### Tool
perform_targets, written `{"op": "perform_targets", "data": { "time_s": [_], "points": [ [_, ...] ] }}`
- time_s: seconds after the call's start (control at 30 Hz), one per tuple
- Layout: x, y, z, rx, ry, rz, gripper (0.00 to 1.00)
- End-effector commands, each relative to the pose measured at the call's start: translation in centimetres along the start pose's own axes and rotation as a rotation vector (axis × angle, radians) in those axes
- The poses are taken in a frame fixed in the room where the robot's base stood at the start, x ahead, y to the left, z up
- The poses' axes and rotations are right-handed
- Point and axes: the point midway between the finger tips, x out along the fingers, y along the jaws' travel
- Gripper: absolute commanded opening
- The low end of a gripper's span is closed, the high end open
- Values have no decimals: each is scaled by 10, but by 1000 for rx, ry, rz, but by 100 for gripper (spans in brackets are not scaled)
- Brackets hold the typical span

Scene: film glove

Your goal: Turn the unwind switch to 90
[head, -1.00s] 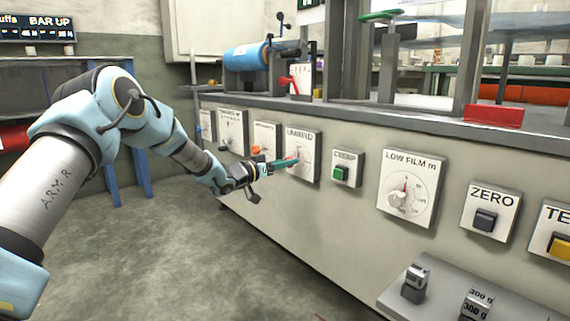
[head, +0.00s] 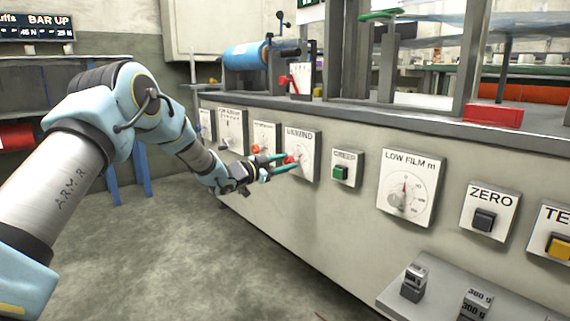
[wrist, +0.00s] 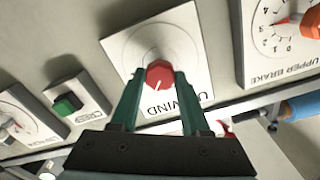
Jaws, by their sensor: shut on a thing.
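The unwind switch is a red knob (wrist: 159,75) on a white plate marked UNWIND (head: 303,150). In the wrist view the plate appears upside down, and a pale line shows on the knob's face. The knob also shows in the head view (head: 291,160), partly behind the fingers. My gripper (wrist: 158,84) has its green fingertips on either side of the knob, shut on it. In the head view my gripper (head: 284,162) reaches the panel from the left. The scale marks around the knob are too small to read.
The green CREEP button (head: 341,172) is just right of the switch, then the LOW FILM dial (head: 397,199) and the ZERO button (head: 486,220). In the wrist view an orange UPPER BRAKE knob (wrist: 309,24) is at the upper right. Weights (head: 414,284) stand on a low shelf.

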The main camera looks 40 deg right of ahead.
Motion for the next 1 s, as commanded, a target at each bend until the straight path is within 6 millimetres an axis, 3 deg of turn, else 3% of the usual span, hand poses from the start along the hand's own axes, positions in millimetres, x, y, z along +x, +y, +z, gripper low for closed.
{"op": "perform_targets", "data": {
  "time_s": [0.6,1.0],
  "points": [
    [0,4,3,576,0,3,0],
    [-1,3,3,828,-2,3,0]
  ]
}}
